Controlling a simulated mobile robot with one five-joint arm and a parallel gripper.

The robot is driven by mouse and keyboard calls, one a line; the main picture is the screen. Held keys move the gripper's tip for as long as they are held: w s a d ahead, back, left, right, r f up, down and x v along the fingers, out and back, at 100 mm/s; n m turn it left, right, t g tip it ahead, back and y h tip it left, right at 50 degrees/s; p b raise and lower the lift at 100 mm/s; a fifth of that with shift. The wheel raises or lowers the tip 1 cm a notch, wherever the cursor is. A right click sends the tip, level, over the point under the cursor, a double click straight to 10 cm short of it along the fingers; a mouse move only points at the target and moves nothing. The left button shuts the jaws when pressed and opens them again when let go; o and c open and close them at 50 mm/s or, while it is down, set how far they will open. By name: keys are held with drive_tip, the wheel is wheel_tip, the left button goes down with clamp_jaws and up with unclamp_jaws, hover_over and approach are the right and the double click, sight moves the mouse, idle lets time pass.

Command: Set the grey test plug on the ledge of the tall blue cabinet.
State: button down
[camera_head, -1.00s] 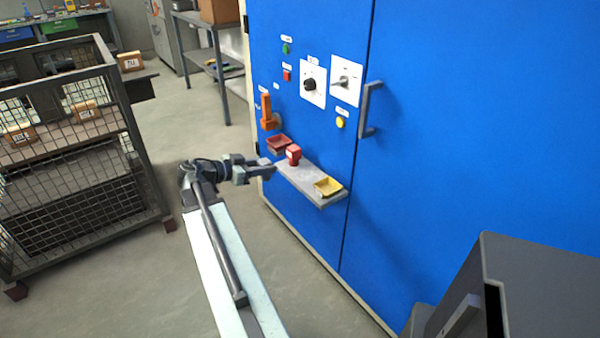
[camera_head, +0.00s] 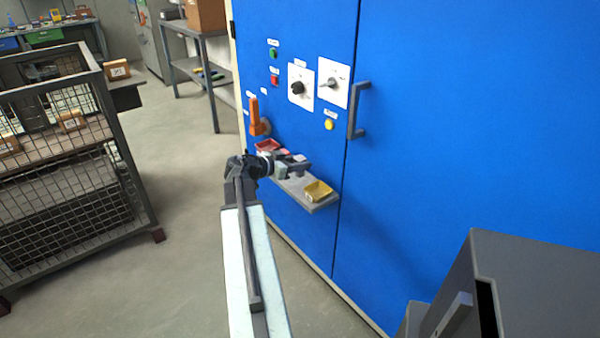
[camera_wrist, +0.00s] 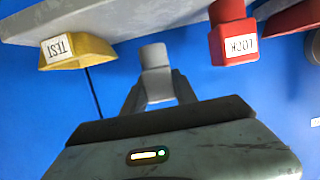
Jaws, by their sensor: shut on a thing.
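My gripper (camera_head: 304,166) is shut on the grey test plug (camera_wrist: 154,57), which shows between the fingertips in the wrist view. In the head view the gripper is at the ledge's middle, left of the yellow tray; the plug is hard to make out there. The grey ledge (camera_head: 292,189) juts from the tall blue cabinet (camera_head: 430,140). It also shows along the top of the wrist view (camera_wrist: 115,22). The yellow tray (camera_head: 318,191), labelled TEST in the wrist view (camera_wrist: 72,53), sits at its right end.
A red plug (camera_wrist: 234,42) and a red tray (camera_head: 266,146) are on the ledge's left part; my arm mostly hides the plug in the head view. An orange handle (camera_head: 256,118) and a door handle (camera_head: 358,110) stick out. A mesh cage (camera_head: 70,180) stands left, a grey box (camera_head: 530,285) lower right.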

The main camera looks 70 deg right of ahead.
wheel_tip(320, 180, down, 3)
drive_tip(key=shift+f+b, duration=0.2)
drive_tip(key=shift+b, duration=1)
drive_tip(key=shift+r, duration=0.25)
drive_tip(key=shift+f, duration=0.2)
drive_tip(key=c, duration=1)
unclamp_jaws()
drive_tip(key=shift+o, duration=0.2)
drive_tip(key=shift+r, duration=0.1)
drive_tip(key=shift+a+r+p, duration=0.1)
drive_tip(key=shift+r+p, duration=0.2)
drive_tip(key=shift+p, duration=0.1)
drive_tip(key=p+v, duration=0.3)
drive_tip(key=v, duration=0.8)
drive_tip(key=shift+w+a, duration=0.25)
drive_tip(key=shift+a, duration=0.1)
